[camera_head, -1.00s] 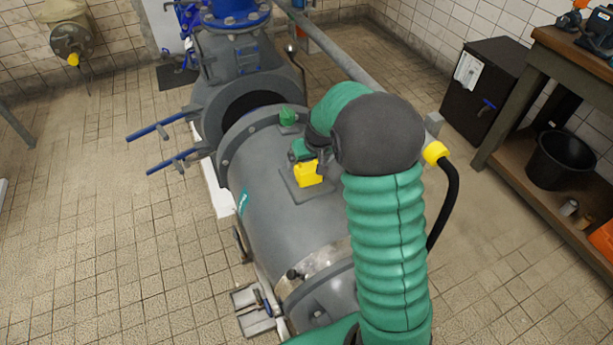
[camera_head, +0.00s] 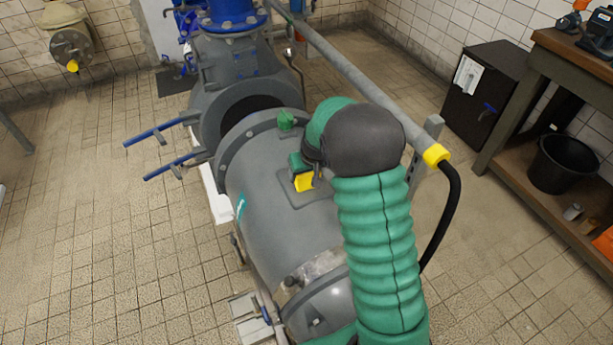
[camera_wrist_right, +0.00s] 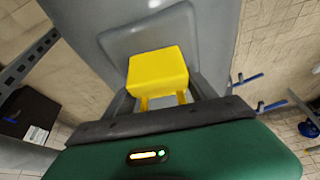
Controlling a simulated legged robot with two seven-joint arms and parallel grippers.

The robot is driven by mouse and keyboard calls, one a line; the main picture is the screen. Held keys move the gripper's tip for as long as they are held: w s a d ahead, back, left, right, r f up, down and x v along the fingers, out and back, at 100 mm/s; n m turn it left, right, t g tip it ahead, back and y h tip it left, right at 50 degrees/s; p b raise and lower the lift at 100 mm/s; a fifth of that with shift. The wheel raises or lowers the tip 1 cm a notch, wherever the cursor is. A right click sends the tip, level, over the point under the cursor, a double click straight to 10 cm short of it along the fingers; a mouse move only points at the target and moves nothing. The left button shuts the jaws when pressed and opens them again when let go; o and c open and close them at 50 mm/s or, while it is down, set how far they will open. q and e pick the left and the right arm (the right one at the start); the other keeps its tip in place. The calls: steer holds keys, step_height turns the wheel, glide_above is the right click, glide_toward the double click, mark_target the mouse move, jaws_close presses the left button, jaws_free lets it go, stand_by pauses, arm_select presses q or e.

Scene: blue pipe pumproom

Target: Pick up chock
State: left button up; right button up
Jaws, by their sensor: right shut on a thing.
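The yellow chock (camera_head: 304,182) is on the pad on top of the large grey pipe body (camera_head: 262,205). In the right wrist view the chock (camera_wrist_right: 158,72) is a yellow block with two short legs, between the two dark fingers. My right gripper (camera_head: 303,170) is shut on it from above. In the head view, my green sleeved arm and dark wrist partly cover the chock and the fingers. Whether the chock still touches the pad I cannot tell. My left gripper is not in view.
A grey rail with a yellow end (camera_head: 436,155) and a black hose (camera_head: 449,210) runs close to the right of my arm. Blue-handled levers (camera_head: 160,130) stick out at left. A workbench (camera_head: 560,60) and a black bucket (camera_head: 560,163) stand at right. The tiled floor at left is clear.

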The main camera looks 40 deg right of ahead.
steer(key=c, duration=0.7)
steer(key=shift+r, duration=0.1)
